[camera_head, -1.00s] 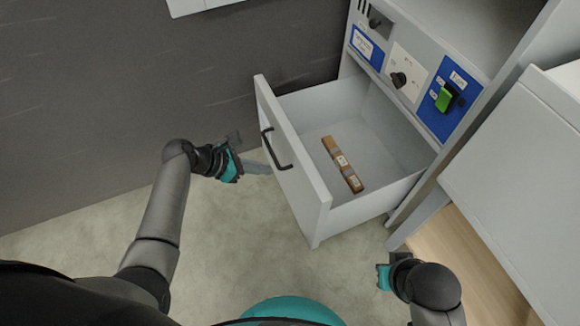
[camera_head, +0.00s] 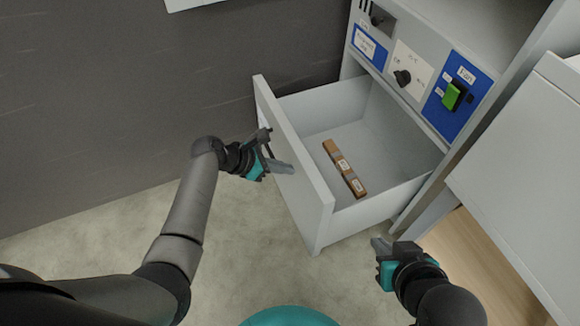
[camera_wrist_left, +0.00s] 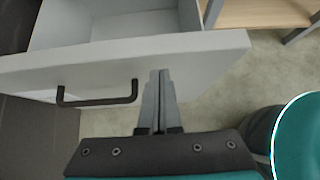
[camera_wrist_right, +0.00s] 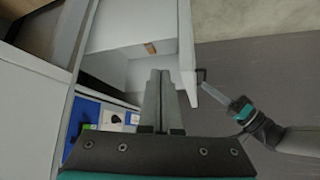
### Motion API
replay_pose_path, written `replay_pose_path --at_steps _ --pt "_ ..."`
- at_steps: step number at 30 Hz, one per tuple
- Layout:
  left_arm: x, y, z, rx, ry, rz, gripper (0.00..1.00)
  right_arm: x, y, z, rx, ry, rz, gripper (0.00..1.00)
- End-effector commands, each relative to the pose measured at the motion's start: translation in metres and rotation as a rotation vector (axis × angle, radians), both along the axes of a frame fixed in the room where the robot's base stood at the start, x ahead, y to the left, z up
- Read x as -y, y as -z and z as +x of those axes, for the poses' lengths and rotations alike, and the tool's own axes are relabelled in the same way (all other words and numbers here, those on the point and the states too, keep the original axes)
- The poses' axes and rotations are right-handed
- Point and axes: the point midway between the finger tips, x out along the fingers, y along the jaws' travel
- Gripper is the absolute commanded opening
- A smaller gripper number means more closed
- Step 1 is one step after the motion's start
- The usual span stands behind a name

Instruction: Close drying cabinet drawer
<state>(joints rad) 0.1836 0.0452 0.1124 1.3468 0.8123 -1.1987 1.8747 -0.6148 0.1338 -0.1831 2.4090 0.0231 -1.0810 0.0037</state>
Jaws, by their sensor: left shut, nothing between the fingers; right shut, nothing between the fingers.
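The grey drying cabinet drawer (camera_head: 313,200) is pulled well out, and a brown labelled block (camera_head: 345,168) lies inside. Its black handle (camera_wrist_left: 97,97) shows on the front panel in the left wrist view; in the head view my left gripper partly covers it. My left gripper (camera_head: 291,169) is shut and empty at the drawer front, beside the handle; I cannot tell if it touches the panel. My right gripper (camera_head: 376,243) is shut and empty, low and to the right of the drawer. The drawer also shows in the right wrist view (camera_wrist_right: 186,45).
The cabinet's control panel (camera_head: 413,72) with knobs and a green switch (camera_head: 452,97) is above the drawer. A white unit (camera_head: 525,165) stands at the right over a wooden shelf (camera_head: 480,262). A dark wall (camera_head: 120,90) is behind; the floor in front is clear.

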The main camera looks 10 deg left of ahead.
Motion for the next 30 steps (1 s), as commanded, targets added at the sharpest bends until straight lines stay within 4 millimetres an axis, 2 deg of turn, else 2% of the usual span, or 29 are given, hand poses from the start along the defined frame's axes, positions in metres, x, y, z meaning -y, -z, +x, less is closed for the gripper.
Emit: replay_pose_path --at_steps 12,30 --pt "0.011 0.0 0.008 0.001 -0.001 0.0 0.0 -0.018 0.001 0.012 0.129 -0.022 0.064 0.0" --pt "0.013 -0.001 0.009 0.001 0.0 -0.001 0.0 -0.016 0.0 0.01 0.112 -0.02 0.055 0.0"
